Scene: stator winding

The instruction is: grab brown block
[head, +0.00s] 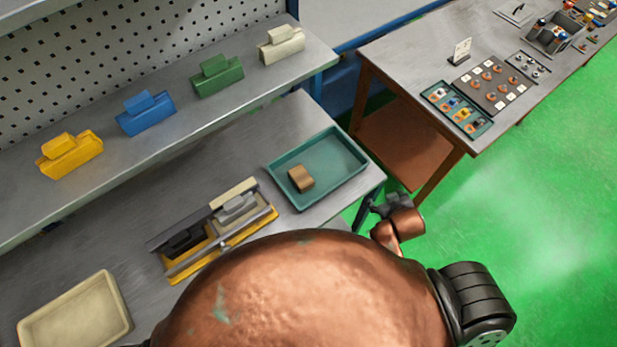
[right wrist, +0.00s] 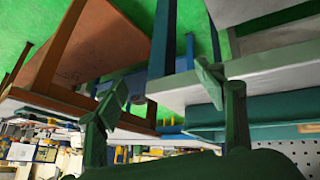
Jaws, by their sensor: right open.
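The brown block (head: 301,178) lies in the teal tray (head: 345,183) on the grey bench, near the tray's left side. My right gripper (head: 388,206) is off the bench's right edge, to the right of the tray and apart from the block. In the right wrist view its two fingers (right wrist: 160,92) are spread with nothing between them. My left gripper is not in view.
A fixture (head: 215,229) with dark and grey blocks stands left of the tray. A cream tray (head: 75,318) is at the lower left. Yellow (head: 70,156), blue (head: 146,115), green (head: 218,77) and white blocks (head: 282,46) line the shelf. A second table (head: 415,70) stands to the right.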

